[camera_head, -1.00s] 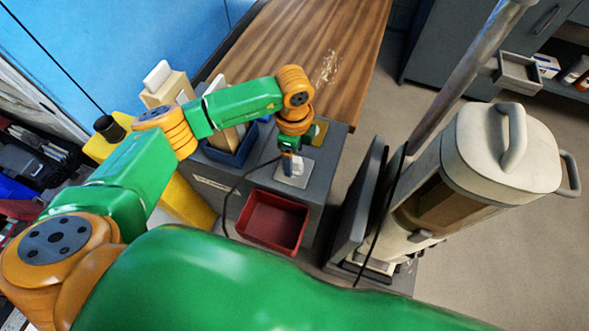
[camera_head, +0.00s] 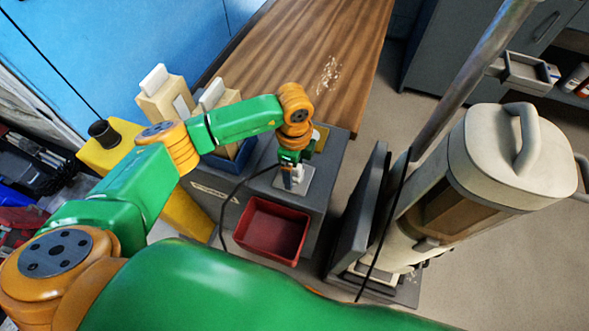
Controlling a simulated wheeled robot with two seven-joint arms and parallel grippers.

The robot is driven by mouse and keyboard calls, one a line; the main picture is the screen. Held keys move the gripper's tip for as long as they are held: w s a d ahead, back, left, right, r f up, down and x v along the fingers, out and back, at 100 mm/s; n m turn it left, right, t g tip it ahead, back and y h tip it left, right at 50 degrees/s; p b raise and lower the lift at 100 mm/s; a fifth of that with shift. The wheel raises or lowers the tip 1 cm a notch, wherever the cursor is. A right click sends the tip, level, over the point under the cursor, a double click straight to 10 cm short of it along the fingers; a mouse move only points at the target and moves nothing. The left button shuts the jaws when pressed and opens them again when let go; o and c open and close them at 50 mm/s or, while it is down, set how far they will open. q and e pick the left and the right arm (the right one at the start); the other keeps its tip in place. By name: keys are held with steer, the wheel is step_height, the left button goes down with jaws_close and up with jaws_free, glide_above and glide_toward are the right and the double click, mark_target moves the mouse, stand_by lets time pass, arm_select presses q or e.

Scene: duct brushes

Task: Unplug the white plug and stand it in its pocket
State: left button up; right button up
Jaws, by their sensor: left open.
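My left gripper (camera_head: 292,180) points down over a pale square plate (camera_head: 305,186) on the grey cabinet top. It is open. A small whitish piece, seemingly the white plug (camera_head: 298,174), shows between or just behind its fingers; the gripper hides most of it, and I cannot tell whether they touch. A black cable (camera_head: 240,184) runs from beside the gripper down to the left, past the red bin. I cannot make out the plug's pocket. My right gripper is not in view.
A red bin (camera_head: 271,230) is mounted below the plate. A blue bin (camera_head: 240,157) and cream containers (camera_head: 165,98) stand at the left. A yellow post (camera_head: 185,215) is under my arm. A large cream machine (camera_head: 490,160) stands right. The wooden bench (camera_head: 300,55) is mostly clear.

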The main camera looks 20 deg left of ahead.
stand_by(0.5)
arm_select(q)
jaws_close()
steer(key=shift+r, duration=0.2)
steer(key=shift+r+p, duration=2.85)
steer(key=shift+p, duration=0.1)
step_height(320, 180, up, 3)
steer(key=p, duration=0.3)
steer(key=shift+r, duration=0.15)
